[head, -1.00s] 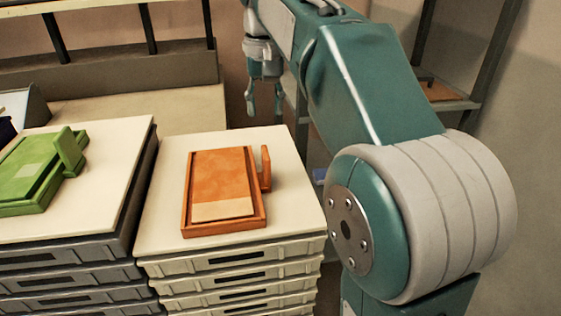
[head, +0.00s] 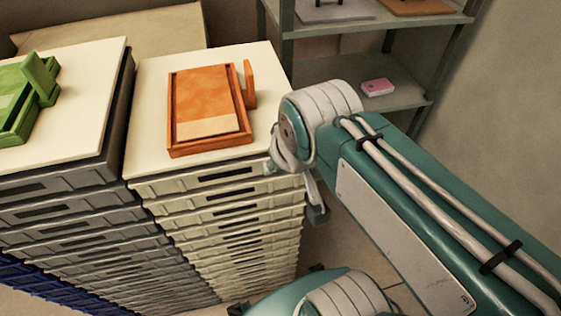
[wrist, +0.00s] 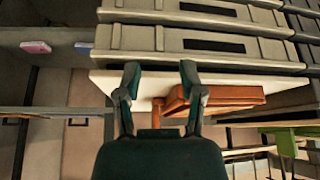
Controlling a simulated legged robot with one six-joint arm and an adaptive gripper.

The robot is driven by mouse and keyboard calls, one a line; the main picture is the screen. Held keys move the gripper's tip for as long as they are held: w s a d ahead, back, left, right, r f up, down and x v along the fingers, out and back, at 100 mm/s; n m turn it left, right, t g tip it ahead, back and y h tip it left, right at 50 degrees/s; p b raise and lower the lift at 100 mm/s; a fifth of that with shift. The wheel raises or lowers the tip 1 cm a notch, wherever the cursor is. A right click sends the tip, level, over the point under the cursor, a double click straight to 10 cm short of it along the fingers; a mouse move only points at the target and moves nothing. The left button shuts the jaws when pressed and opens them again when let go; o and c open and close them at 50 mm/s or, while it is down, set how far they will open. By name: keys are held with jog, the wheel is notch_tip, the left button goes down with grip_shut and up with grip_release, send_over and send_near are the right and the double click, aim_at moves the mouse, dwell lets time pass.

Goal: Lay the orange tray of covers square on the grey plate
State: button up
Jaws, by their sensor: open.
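The orange tray (head: 173,151) lies on the cream board on top of a stack of cream crates in the head view, with an upright orange tab (head: 250,84) at its right side. Inside is an orange sheet with a pale strip at the near end. The tray shows edge-on in the wrist view (wrist: 232,96), where the scene looks upside down. My gripper (head: 317,207) is open and empty, beside the right side of the crate stack, with fingers spread toward it in the wrist view (wrist: 160,80). A flat grey plate (head: 350,14) lies on the upper shelf, partly cut off.
A green tray (head: 18,120) sits on the neighbouring stack at left. The shelf unit (head: 345,75) behind my arm holds a brown plate (head: 420,6) above and a pink box (head: 378,87) below. The cream board (head: 150,100) has free room around the orange tray.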

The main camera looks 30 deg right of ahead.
jog(key=shift+o, duration=0.4)
jog(key=shift+s+f, duration=0.3)
jog(key=shift+f, duration=0.2)
jog(key=m+g, duration=0.2)
send_near(248, 66)
jog(key=a+f, duration=0.1)
jog(key=f, duration=0.1)
jog(key=shift+h, duration=0.3)
jog(key=x, duration=0.5)
jog(key=shift+w+f, duration=0.15)
jog(key=shift+w, duration=0.05)
jog(key=x, duration=0.5)
jog(key=shift+w+d, duration=0.1)
jog(key=shift+d, duration=0.2)
grip_shut()
